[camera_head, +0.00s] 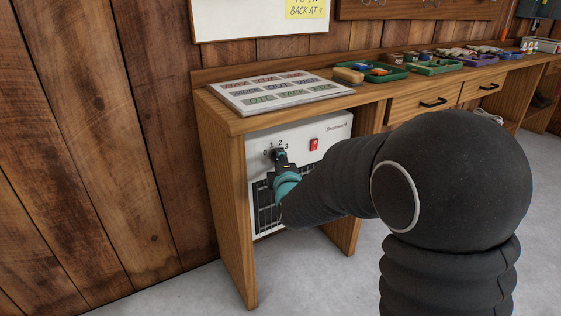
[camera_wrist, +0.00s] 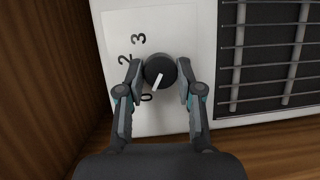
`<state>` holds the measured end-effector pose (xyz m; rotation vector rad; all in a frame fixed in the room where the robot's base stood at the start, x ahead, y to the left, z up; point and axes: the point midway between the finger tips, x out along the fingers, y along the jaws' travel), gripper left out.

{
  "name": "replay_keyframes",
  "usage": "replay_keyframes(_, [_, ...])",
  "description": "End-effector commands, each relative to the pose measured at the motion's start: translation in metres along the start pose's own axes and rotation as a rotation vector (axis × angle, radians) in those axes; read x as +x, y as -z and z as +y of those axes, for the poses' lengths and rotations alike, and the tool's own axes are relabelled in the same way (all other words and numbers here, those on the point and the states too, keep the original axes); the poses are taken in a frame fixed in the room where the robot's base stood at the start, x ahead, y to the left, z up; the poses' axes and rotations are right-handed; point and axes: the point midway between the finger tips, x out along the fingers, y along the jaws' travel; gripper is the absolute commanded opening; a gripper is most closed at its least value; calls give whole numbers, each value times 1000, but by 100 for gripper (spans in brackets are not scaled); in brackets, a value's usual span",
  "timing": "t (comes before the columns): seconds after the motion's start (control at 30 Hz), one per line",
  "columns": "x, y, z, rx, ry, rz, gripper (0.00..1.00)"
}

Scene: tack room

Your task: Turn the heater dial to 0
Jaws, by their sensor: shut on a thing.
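The white heater (camera_head: 330,131) stands under the bench, with a dark grille below its control panel. Its round dark dial (camera_wrist: 161,69) has a white pointer line, which points down-left in the wrist view, close to the partly hidden 0 (camera_wrist: 146,97). The 2 and 3 show up and left of the dial; the 1 is hidden there by a finger. My gripper (camera_wrist: 160,72) is shut on the dial, one finger on each side. In the head view my gripper (camera_head: 281,158) covers most of the dial.
A red switch (camera_head: 314,144) sits right of the dial. The wooden bench (camera_head: 225,116) has a side panel close to the heater's left. On top lie a board with coloured labels (camera_head: 280,92) and green trays (camera_head: 377,76). Bare floor lies in front.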

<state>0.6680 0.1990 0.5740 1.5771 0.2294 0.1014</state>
Motion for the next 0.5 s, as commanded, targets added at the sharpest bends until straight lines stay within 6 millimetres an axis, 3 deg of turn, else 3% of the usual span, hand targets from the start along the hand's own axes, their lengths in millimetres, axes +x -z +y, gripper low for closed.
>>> replay_keyframes(0.47, [0,1,0,-14,-4,1,1])
replay_keyframes(0.5, [0,1,-1,-14,-4,1,43])
